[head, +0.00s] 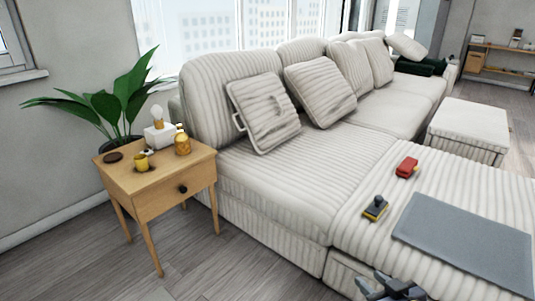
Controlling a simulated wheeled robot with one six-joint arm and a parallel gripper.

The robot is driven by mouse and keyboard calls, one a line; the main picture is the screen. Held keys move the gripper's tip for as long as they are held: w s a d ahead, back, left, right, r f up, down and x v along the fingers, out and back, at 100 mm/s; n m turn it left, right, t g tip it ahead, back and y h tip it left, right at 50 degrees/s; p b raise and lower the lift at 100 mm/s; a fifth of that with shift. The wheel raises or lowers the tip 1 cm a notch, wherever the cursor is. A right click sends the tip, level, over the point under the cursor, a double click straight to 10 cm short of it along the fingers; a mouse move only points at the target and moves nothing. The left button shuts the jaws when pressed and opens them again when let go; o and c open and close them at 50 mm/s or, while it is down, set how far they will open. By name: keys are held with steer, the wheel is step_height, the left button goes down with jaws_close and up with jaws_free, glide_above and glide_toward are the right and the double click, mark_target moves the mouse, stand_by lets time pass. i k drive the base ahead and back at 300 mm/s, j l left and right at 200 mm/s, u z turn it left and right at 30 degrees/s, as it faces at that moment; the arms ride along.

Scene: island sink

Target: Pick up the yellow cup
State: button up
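A small yellow cup (141,163) stands on the light wooden side table (156,184) at the left, near the table's front left part. An amber jar-like object (182,144) stands behind it to the right. My gripper (388,284) shows only partly at the bottom edge, in front of the sofa and far to the right of the cup. It is dark and cut off by the frame, and I cannot tell whether it is open. Nothing is seen held in it.
Floor is clear at lower left.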

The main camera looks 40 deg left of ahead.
mark_target(140, 162)
steer(key=i+j+u, duration=0.1)
steer(key=j+u, duration=0.25)
steer(key=i+j+u, duration=0.15)
steer(key=u, duration=0.15)
steer(key=i+j+u, duration=0.15)
steer(key=j+u, duration=0.2)
steer(key=i+j+u, duration=0.25)
steer(key=i+j, duration=1.2)
